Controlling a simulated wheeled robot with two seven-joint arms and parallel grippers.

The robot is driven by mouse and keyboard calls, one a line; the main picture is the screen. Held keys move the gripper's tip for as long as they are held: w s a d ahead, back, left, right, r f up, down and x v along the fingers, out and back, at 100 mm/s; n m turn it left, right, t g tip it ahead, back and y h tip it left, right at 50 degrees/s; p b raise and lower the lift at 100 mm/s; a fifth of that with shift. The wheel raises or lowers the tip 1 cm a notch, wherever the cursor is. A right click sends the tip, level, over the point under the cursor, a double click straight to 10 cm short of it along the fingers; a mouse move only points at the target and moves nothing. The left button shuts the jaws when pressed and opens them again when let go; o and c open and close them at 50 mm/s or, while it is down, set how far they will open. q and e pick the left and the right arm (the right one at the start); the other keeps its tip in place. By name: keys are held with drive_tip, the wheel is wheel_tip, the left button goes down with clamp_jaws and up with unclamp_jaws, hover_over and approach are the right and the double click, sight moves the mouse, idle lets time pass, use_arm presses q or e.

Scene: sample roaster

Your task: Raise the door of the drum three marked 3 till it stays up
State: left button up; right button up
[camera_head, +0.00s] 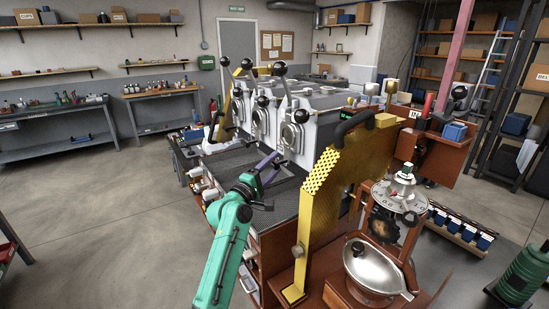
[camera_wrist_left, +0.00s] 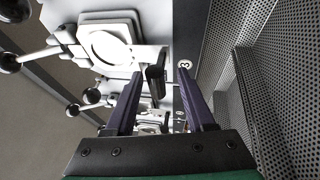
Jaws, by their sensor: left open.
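The roaster's drums stand in a row of pale housings. The nearest drum front (camera_head: 290,134) has a round metal door. In the left wrist view, a round bright door (camera_wrist_left: 108,47) sits on a square plate, and a round tag marked 3 (camera_wrist_left: 185,64) is to its right. A dark handle (camera_wrist_left: 154,80) sticks out beside the door. My left gripper (camera_head: 270,169) is open and empty, just in front of the nearest drum. In the wrist view its purple fingers (camera_wrist_left: 161,84) straddle the handle's line of sight; I cannot tell the depth between them. My right gripper is not in view.
A perforated cooling tray (camera_head: 268,217) lies below my left gripper. Ball-ended levers (camera_head: 280,70) rise above the drums. The floor at left is clear.

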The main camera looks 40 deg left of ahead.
use_arm(q)
drive_tip(key=shift+w+r, duration=0.15)
drive_tip(key=shift+w, duration=0.1)
drive_tip(key=shift+s+r, duration=0.1)
drive_tip(key=shift+s, duration=0.1)
clamp_jaws()
idle(1.1)
